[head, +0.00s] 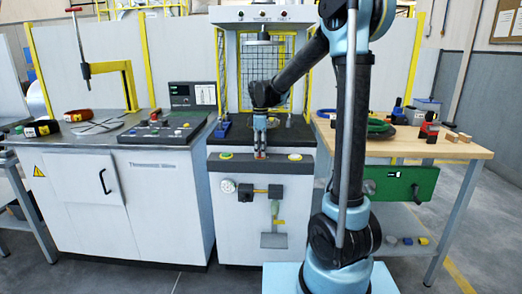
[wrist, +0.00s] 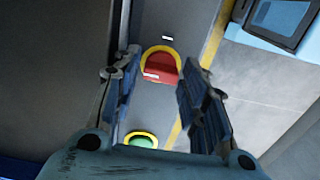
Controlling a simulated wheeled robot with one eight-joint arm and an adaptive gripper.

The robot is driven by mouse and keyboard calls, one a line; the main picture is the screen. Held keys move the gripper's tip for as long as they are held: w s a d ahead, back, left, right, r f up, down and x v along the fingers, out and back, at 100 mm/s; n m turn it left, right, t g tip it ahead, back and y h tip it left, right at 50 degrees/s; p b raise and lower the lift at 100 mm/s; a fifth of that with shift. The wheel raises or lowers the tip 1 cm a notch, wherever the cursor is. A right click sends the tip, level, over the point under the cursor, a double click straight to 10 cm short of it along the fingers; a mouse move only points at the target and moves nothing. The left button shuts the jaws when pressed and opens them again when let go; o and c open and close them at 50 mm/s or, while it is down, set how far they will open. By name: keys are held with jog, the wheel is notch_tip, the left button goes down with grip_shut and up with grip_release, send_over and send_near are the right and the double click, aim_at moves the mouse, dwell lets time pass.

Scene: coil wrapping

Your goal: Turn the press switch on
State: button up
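The press (head: 262,75) stands in the middle of the head view, with a pale cabinet and a dark front ledge. A red control in a yellow ring (wrist: 160,67) lies ahead of my gripper (wrist: 155,95) in the wrist view, between the finger lines. A green button in a yellow ring (wrist: 141,140) is nearer the camera. My gripper is open and empty. Contact cannot be told. Which control is the switch is unclear.
A black-and-yellow handle (head: 260,192) and a round dial (head: 228,186) are on the cabinet front below. A winding station (head: 110,165) stands left. A wooden workbench (head: 455,148) with coils and tools stands right. Yellow mesh guarding is behind the press.

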jog(key=c, duration=0.8)
jog(key=shift+o, duration=0.2)
jog(key=shift+m, duration=0.3)
jog(key=m, duration=0.3)
jog(key=shift+m, duration=0.3)
jog(key=m, duration=0.4)
jog(key=shift+w, duration=0.1)
jog(key=m, duration=0.9)
jog(key=shift+m, duration=0.3)
